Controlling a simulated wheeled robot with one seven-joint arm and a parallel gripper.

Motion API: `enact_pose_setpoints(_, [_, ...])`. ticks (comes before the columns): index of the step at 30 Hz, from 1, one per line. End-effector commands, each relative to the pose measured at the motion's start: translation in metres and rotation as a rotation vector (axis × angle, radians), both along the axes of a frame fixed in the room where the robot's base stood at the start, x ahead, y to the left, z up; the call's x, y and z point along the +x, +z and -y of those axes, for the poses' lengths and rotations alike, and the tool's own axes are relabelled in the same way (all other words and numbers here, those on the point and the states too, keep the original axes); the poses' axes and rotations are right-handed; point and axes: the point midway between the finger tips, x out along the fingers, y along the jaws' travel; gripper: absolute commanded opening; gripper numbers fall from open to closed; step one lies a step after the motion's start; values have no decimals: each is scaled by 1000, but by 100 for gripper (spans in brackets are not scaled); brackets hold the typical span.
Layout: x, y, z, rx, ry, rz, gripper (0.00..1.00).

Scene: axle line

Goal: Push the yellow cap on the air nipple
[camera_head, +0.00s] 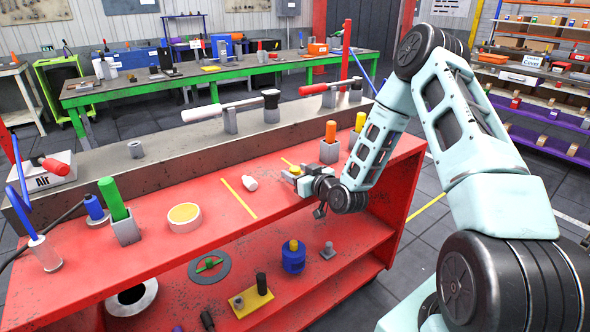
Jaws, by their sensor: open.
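My gripper (298,178) is low over the right part of the red bench top, its fingers pointing left. It is open. A small yellow piece (295,170) shows at its fingertips; it may be the yellow cap, but it is too small to tell, or to tell whether the fingers touch it. No air nipple can be made out for certain. A white box marked "Air" (42,181) with a red-ended part stands at the far left. A small white cylinder (250,183) lies on the bench left of my gripper.
The red bench (225,235) carries a tape roll (184,217), a green-handled tool in a block (115,205), a yellow strip (238,197) and an orange-handled tool (330,135) close behind my gripper. A grey beam (170,150) runs along the back. Loose parts lie on the lower shelf.

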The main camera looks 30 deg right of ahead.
Motion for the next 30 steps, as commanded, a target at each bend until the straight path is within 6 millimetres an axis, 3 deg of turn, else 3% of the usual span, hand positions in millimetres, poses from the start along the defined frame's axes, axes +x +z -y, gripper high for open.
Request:
enact_pose_setpoints(3, [11,-1,-1,0,1,1,53])
enact_pose_setpoints(11, [13,-2,-1,-1,1,0,53])
enact_pose_setpoints(16, [13,-2,-1,-1,1,0,7])
enact_pose_setpoints(30, [13,5,-1,-2,1,2,7])
